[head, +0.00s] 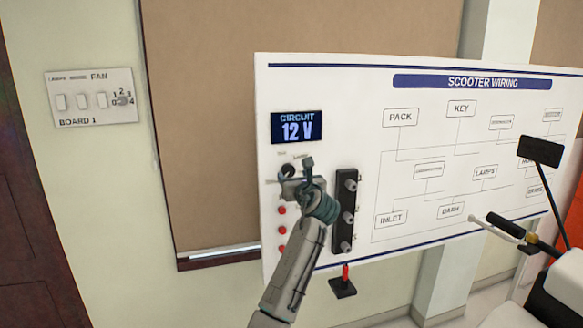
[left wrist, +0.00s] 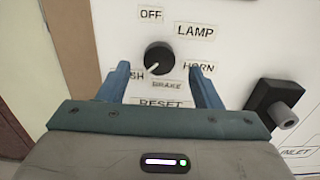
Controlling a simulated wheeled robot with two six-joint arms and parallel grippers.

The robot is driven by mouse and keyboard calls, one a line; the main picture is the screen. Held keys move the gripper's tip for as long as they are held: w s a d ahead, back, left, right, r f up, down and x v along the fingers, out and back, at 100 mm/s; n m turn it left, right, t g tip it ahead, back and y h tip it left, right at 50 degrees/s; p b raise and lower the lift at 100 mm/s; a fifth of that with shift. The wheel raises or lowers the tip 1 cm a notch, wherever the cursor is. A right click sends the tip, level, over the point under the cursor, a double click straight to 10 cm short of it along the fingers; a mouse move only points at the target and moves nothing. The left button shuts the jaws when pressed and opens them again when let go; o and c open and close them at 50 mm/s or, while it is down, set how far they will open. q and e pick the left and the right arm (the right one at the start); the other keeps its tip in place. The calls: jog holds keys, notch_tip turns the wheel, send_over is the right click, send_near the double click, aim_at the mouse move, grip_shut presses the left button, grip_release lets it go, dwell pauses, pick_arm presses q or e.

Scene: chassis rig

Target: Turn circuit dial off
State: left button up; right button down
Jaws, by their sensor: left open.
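The circuit dial (left wrist: 158,58) is a round black knob on the white board, with OFF above it and LAMP, HORN, BRAKE and a partly hidden "...SH" label around it. Its white mark points down and left, toward the "...SH" label. In the head view the dial (head: 288,170) is partly covered by my left gripper (head: 297,172), below the display (head: 297,127) reading CIRCUIT 12 V. In the left wrist view my left gripper (left wrist: 159,68) is open, with one blue finger on each side below the dial. My right gripper is not in view.
A black strip with several grey knobs (head: 346,212) stands right of my left gripper, and red buttons (head: 282,210) lie below the dial. BOARD 1 (head: 92,98) with switches hangs on the left wall. A scooter handlebar (head: 505,226) is at the right.

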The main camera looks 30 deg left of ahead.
aim_at(289, 171)
pick_arm(q)
jog(key=shift+r+p+x, duration=0.25)
jog(key=shift+p+x, duration=0.2)
jog(key=shift+x, duration=0.8)
jog(key=shift+w+a, duration=0.2)
jog(key=shift+a, duration=0.1)
jog(key=shift+w+a+f, duration=0.25)
jog(key=c, duration=1)
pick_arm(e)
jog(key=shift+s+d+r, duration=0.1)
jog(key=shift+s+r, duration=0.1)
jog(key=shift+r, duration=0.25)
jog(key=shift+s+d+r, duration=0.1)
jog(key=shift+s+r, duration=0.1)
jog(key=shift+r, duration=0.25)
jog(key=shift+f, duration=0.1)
